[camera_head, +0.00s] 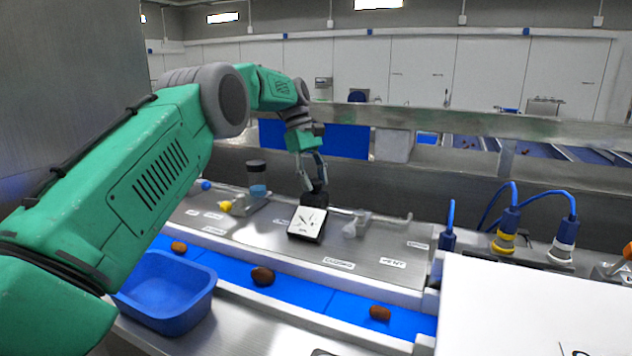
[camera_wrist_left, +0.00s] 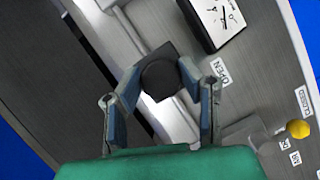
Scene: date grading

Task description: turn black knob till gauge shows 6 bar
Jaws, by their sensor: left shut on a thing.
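The black knob (camera_wrist_left: 160,76) sits between the two fingers of my left gripper (camera_wrist_left: 160,88) in the left wrist view; the fingers are shut on it. In the head view, my left gripper (camera_head: 313,180) reaches down to the knob (camera_head: 315,197) just behind the gauge. The gauge (camera_head: 307,223) is a white square dial with dark marks and a needle, too small to read. The gauge also shows at the top of the left wrist view (camera_wrist_left: 218,16). My right gripper is not in view.
Dates lie on the blue belt (camera_head: 335,300) in front of the panel. A blue bin (camera_head: 168,290) stands at the left. Blue cable plugs (camera_head: 508,222) stand at the right.

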